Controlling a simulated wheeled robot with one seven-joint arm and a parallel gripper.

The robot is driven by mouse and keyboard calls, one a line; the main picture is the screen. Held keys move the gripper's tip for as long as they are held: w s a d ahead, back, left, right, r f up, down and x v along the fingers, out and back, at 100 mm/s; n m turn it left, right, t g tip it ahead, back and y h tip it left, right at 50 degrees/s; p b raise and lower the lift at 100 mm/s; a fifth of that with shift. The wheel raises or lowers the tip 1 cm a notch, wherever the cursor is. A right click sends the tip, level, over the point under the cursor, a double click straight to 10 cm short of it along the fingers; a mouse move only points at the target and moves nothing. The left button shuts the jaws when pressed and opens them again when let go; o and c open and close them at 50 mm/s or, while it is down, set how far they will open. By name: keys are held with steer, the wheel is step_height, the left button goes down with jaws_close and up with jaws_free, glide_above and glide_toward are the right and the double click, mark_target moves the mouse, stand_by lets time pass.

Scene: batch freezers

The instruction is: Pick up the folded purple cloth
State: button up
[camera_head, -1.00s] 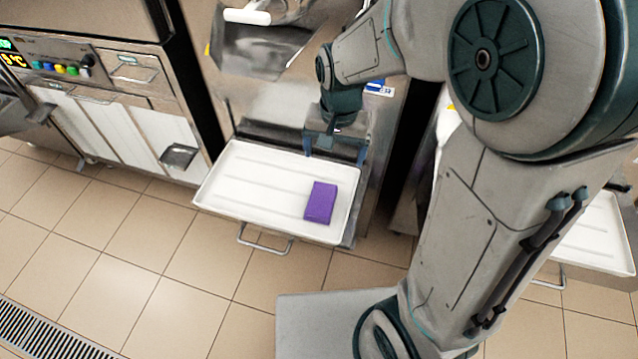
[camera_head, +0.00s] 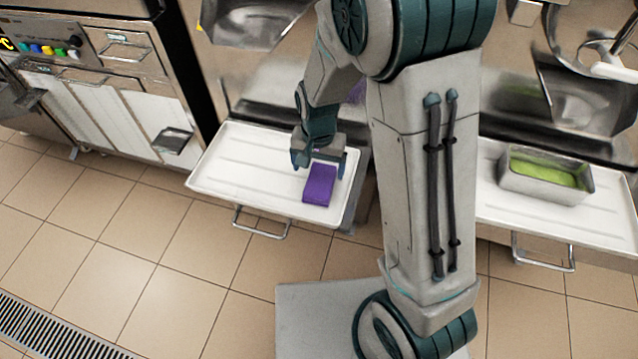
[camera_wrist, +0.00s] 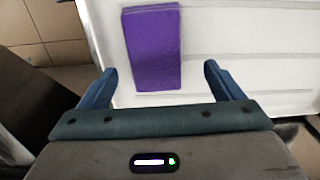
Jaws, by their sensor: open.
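The folded purple cloth (camera_head: 320,186) lies flat on a white tray (camera_head: 245,172), near the tray's right end. In the wrist view the cloth (camera_wrist: 152,48) lies ahead of the fingers, nearer the left finger than the right one. My gripper (camera_head: 318,164) is open and empty, just behind the cloth in the head view. Its two blue fingers stand apart in the wrist view (camera_wrist: 157,84), with nothing between the tips that I can see held. Whether the fingertips touch the tray I cannot tell.
A second white tray (camera_head: 505,205) at right holds a metal pan (camera_head: 546,177) with green contents. Steel freezer fronts rise behind both trays. A metal handle (camera_head: 260,224) sticks out below the near tray. Tiled floor (camera_head: 110,270) lies open at front left.

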mark_target(321, 178)
steer(key=f, duration=0.4)
steer(key=shift+d+f+b, duration=0.25)
steer(key=shift+d+b, duration=0.05)
steer(key=shift+b, duration=0.1)
steer(key=c, duration=1.1)
steer(key=shift+o, duration=0.2)
steer(key=shift+r, duration=0.15)
step_height(321, 178, up, 4)
steer(key=shift+r+p, duration=0.15)
steer(key=shift+p, duration=0.5)
steer(key=s+d+r, duration=0.1)
steer(key=d+r, duration=0.5)
steer(key=d, duration=0.5)
steer(key=shift+s+d+r+p, duration=0.15)
steer(key=shift+d+r+p, duration=0.15)
steer(key=shift+p, duration=0.15)
